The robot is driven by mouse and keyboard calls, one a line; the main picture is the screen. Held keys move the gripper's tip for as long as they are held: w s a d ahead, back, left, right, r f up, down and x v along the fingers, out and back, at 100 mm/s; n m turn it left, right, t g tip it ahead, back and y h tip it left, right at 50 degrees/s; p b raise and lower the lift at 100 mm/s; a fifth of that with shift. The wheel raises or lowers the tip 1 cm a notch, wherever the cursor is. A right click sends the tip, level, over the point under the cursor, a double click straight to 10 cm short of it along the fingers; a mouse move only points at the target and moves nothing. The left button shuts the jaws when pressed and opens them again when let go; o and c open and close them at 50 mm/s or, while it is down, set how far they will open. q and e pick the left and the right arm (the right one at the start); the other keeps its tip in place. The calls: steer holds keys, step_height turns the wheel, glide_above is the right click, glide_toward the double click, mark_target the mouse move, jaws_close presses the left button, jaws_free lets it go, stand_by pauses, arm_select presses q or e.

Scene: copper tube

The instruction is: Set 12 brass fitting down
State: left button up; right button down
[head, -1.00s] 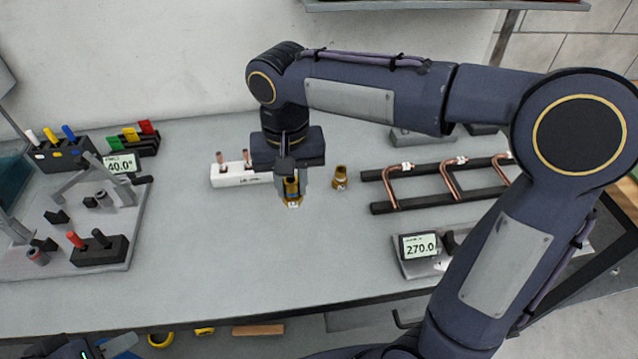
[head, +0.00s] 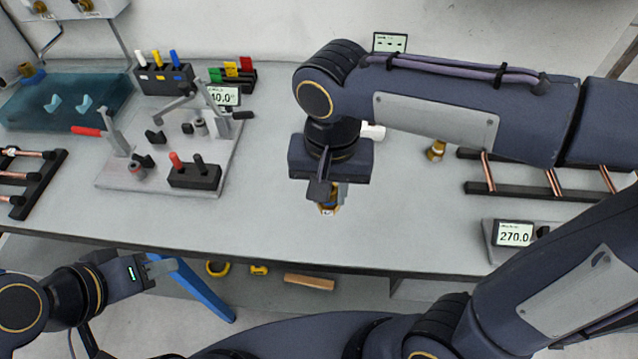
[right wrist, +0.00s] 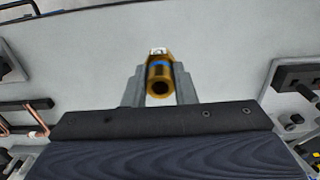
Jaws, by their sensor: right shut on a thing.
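My right gripper (head: 326,192) is shut on a brass fitting (head: 328,208) with a blue band and a small white tag. The tag is too small to read. The fitting is over the front middle of the grey bench; I cannot tell whether it touches the top. In the right wrist view the fitting (right wrist: 160,80) sits between the two grey fingers, its open end facing the camera. A second brass fitting (head: 436,150) stands on the bench to the right, behind my arm. My left gripper (head: 160,267) is low at the left, in front of the bench edge, apart from everything; its jaw opening is unclear.
A clamp fixture plate (head: 125,178) stands to the left, with a blue-green tray (head: 60,112) beyond it. A black rack (head: 515,190) with copper tubes and a 270.0 display (head: 514,233) are at the right. The bench front (head: 270,235) is clear.

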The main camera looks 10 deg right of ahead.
steer(key=w+f, duration=0.6)
steer(key=w, duration=0.1)
steer(key=shift+a+f+p, duration=0.1)
steer(key=shift+f+p, duration=0.05)
steer(key=shift+p, duration=0.15)
steer(key=shift+w+f, duration=0.2)
steer(key=shift+f, duration=0.8)
steer(key=shift+w+f, duration=0.2)
steer(key=shift+f, duration=0.75)
steer(key=shift+f, duration=0.1)
steer(key=c, duration=1.2)
jaws_free()
step_height(320, 180, up, 12)
steer(key=shift+r, duration=0.15)
